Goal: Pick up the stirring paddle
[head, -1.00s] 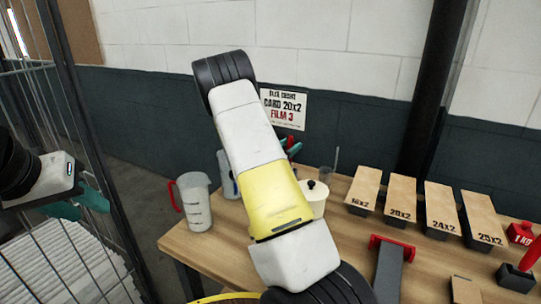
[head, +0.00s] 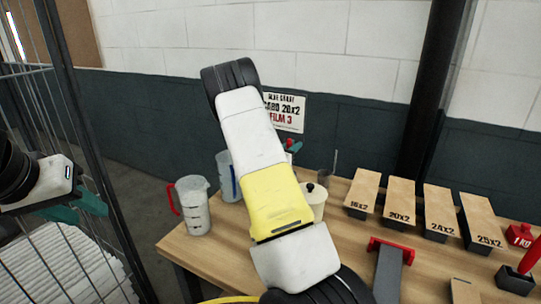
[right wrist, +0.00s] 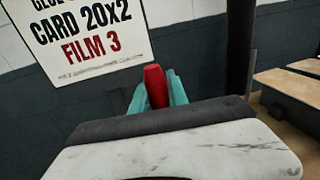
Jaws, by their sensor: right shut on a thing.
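My right gripper (head: 292,147) is partly hidden behind my own right arm in the head view. In the right wrist view, its teal fingers (right wrist: 158,92) are shut on a red handle-like end (right wrist: 155,85). This looks like the stirring paddle's grip; the rest of it is hidden behind my wrist. A bit of red also shows at the fingers in the head view. My left gripper (head: 75,203) is at the far left by the wire cage, away from the table. I cannot tell whether it is open.
A clear jug with a red handle (head: 194,208) and one with a blue stripe (head: 226,178) stand at the table's left. A white lidded pot (head: 315,200) is beside my arm. Labelled boxes (head: 402,203) line the back right.

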